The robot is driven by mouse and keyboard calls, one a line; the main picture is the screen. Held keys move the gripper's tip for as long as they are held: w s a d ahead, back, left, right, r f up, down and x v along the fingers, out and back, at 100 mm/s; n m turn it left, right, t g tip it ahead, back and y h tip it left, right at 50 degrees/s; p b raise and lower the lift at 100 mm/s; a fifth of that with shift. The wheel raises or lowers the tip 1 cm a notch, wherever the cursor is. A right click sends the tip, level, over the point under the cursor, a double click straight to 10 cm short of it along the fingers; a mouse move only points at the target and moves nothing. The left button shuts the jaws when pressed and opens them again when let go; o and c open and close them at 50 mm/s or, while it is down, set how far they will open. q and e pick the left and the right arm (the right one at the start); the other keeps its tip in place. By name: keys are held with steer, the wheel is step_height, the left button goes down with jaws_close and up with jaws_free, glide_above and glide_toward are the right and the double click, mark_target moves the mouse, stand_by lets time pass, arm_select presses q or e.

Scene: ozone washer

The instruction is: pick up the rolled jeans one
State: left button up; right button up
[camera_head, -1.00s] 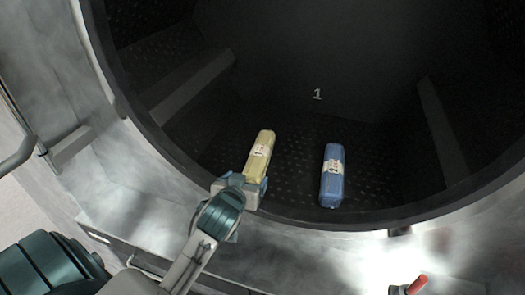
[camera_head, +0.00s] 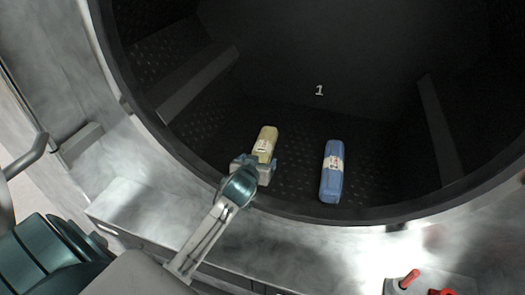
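A yellow roll (camera_head: 265,142) with a pale paper band lies on the dark drum floor, left of centre. A blue roll (camera_head: 331,184) with a similar band lies to its right, apart from it. Both look like rolled cloth; the blue one has the denim colour. My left gripper (camera_head: 257,162) is at the near end of the yellow roll, with its blue-grey fingers spread on either side of it. The gripper hides the roll's near end, and contact cannot be seen. My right gripper is not in view.
The drum's round metal rim (camera_head: 300,228) curves under the rolls, close to my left arm. Raised ribs stand on the drum wall at left (camera_head: 200,84) and right (camera_head: 440,130). A red-tipped fitting (camera_head: 408,280) is at the lower right. Floor beyond the rolls is clear.

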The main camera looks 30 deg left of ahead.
arm_select(q)
steer(key=shift+r, duration=0.1)
steer(key=c, duration=1.3)
